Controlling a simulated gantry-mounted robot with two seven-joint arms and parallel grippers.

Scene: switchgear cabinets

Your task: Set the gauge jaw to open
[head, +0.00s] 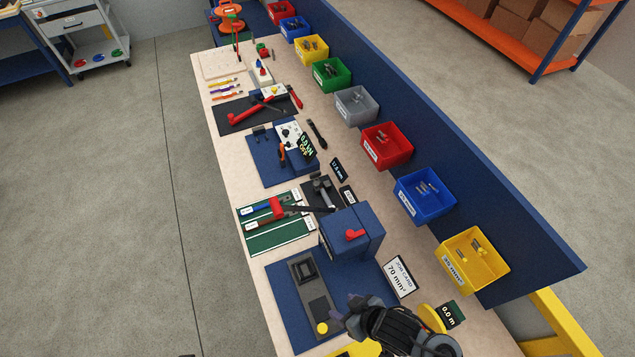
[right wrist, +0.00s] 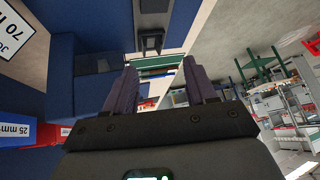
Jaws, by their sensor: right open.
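I cannot tell for sure which part is the gauge jaw. A long grey device (head: 312,292) with a raised black block (head: 304,270) and a yellow knob (head: 322,328) lies on a blue mat (head: 280,290). A dark tool (head: 323,190), possibly a gauge, lies farther back on a black mat near small displays; its jaw position is too small to read. My right gripper (head: 347,312) is right of the grey device's near end, apart from the black block. In the right wrist view its fingers (right wrist: 159,65) are spread and empty. My left gripper is out of view.
A job card (head: 399,277) reading 70 mm² and a 0.0 m display (head: 450,314) sit to the right. Coloured bins, including a yellow bin (head: 472,260), line the right edge. Open floor lies left.

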